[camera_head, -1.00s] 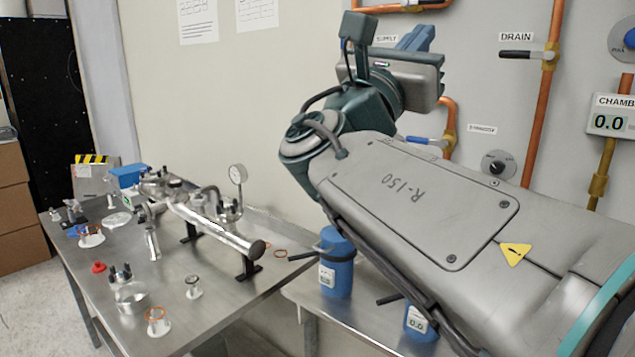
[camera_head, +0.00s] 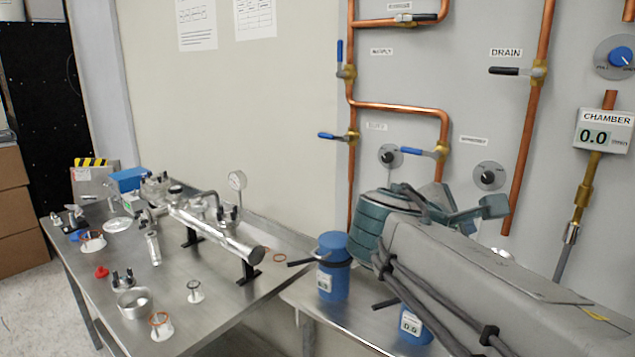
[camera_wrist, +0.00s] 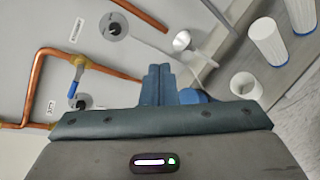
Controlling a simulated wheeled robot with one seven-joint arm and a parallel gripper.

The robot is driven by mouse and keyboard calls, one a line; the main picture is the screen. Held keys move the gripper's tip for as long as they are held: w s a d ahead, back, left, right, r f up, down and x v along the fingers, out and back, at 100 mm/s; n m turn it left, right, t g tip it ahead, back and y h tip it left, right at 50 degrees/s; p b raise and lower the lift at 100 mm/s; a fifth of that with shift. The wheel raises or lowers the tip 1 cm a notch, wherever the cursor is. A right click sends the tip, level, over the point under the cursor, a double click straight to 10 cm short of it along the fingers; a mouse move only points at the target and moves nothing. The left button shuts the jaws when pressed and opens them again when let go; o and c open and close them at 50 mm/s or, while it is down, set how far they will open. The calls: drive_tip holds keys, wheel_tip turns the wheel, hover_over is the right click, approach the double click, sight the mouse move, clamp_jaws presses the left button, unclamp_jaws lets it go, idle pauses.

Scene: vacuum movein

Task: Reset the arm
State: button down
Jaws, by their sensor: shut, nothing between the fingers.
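My gripper shows in the wrist view (camera_wrist: 159,86), with its blue fingers pressed together and nothing between them. It points toward the wall panel and the tabletop beside it. In the head view my arm reaches in from the lower right, low in front of the copper pipes.
A blue canister (camera_head: 333,272) stands left of my arm, and a second one (camera_head: 415,325) is close under it. Copper pipes (camera_head: 400,106) with valves run up the wall. The left table (camera_head: 205,290) holds a metal vacuum tube (camera_head: 215,232) and several small fittings.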

drive_tip(key=s+a+f+m+g+y+p, duration=0.2)
drive_tip(key=s+f+m+y, duration=0.3)
drive_tip(key=f+m, duration=0.3)
drive_tip(key=s+a+f+m+g+y+p, duration=0.1)
drive_tip(key=s+a+f+m+g+y, duration=0.3)
drive_tip(key=s+f+m, duration=0.3)
wheel_tip(320, 180, down, 5)
drive_tip(key=shift+s+a+r+m+y+p, duration=0.2)
drive_tip(key=shift+a+m+y+p, duration=0.2)
drive_tip(key=shift+m+y, duration=0.4)
